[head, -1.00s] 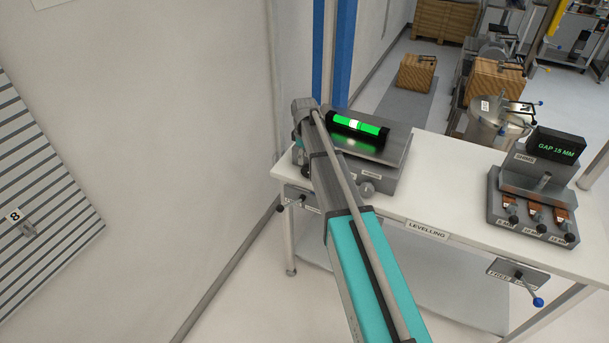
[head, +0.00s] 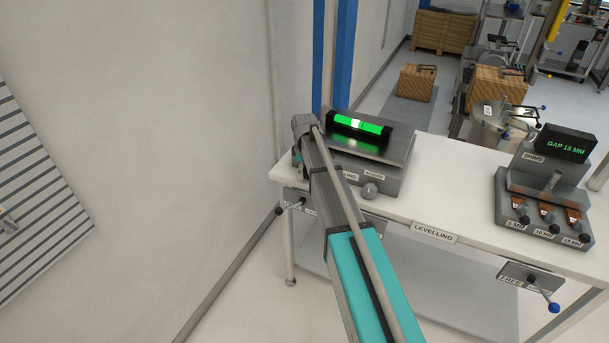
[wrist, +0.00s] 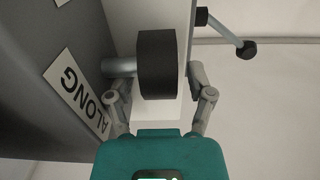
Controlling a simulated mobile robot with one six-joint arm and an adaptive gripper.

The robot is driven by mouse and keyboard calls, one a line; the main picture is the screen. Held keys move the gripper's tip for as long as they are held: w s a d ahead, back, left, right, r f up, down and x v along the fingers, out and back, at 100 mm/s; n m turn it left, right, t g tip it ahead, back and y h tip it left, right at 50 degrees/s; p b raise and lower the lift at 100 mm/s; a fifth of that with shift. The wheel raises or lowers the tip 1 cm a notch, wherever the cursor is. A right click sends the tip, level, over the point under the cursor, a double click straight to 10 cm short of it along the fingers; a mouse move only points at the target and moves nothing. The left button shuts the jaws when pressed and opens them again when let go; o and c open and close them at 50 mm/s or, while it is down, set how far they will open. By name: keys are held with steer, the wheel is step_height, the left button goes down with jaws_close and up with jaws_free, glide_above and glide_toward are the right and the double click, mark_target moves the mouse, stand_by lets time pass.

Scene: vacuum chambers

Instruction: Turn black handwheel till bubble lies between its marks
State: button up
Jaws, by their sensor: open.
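The black handwheel (wrist: 156,64) fills the upper middle of the wrist view, on a short metal shaft beside a label reading "ALONG" (wrist: 76,91). My gripper (wrist: 158,84) is open, with one finger on each side of the wheel; I cannot tell whether either touches it. In the head view my arm hides the wheel and gripper. The green-lit level vial (head: 360,126) sits in a black housing on the grey levelling plate (head: 396,149). A bright bubble (head: 355,123) lies slightly left of the vial's middle. The marks are too small to place it against them.
The white bench (head: 440,190) carries a grey knob (head: 369,190) at the block's front and a gap-gauge stand (head: 545,190) at right. A small lever (head: 292,206) hangs at the bench's left front; a black-knobbed lever shows in the wrist view (wrist: 228,34).

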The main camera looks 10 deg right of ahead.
steer(key=shift+f, duration=0.1)
steer(key=shift+c, duration=0.2)
jaws_close()
steer(key=shift+f+g+h, duration=0.1)
steer(key=shift+g+h, duration=0.4)
steer(key=shift+h, duration=0.1)
steer(key=shift+o, duration=0.2)
jaws_free()
steer(key=shift+s+d+t+y, duration=0.1)
steer(key=shift+t+y, duration=0.2)
